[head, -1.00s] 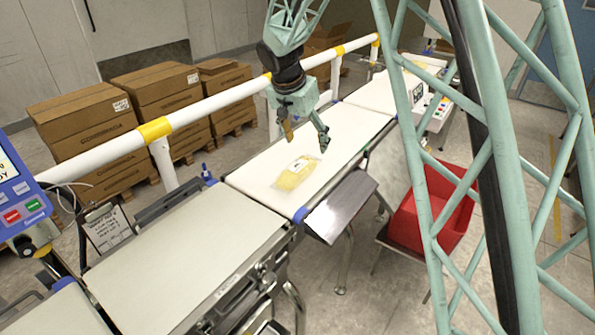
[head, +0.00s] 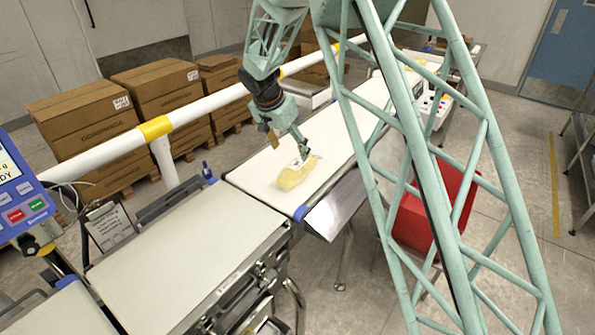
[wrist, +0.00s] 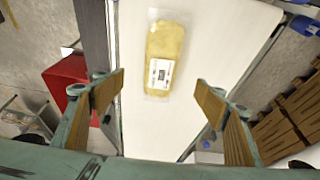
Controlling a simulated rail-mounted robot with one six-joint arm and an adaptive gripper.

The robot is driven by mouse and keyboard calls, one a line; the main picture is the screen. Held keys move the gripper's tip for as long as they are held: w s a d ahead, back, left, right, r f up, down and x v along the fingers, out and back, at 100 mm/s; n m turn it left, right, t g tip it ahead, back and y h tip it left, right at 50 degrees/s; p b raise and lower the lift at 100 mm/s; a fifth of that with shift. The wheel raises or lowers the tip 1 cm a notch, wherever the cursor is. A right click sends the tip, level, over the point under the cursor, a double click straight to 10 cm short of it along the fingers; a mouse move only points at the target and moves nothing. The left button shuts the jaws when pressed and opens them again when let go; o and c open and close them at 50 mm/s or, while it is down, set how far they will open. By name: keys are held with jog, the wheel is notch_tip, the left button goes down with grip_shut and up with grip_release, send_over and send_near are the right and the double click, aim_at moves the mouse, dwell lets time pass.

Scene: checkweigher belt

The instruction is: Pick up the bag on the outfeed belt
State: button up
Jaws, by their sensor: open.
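The bag (head: 297,175) is a clear packet with yellow contents and a white label. It lies flat on the white outfeed belt (head: 255,176), near the belt's lower end. In the wrist view the bag (wrist: 165,52) lies ahead of my fingers, roughly midway between them, with its printed label toward me. My gripper (head: 288,143) is above the belt, just up and left of the bag in the head view. In the wrist view my gripper (wrist: 160,95) has its two tan-padded fingers wide apart with nothing between them.
A red bin (head: 417,220) stands right of the belt, beside a sloping metal chute (head: 338,205). A white guard rail (head: 205,105) with yellow bands runs along the left side. Cardboard boxes (head: 85,125) are stacked behind it. A second yellow bag (head: 421,62) lies farther up the line.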

aim_at(296, 165)
jog(key=shift+f, duration=0.1)
jog(key=x, duration=0.8)
jog(key=shift+d, duration=0.1)
jog(key=shift+f, duration=0.15)
jog(key=shift+w, duration=0.1)
jog(key=shift+b+x, duration=0.4)
jog(key=shift+x, duration=2.2)
jog(key=shift+w, duration=0.15)
jog(key=shift+c, duration=0.5)
jog(key=c, duration=1.1)
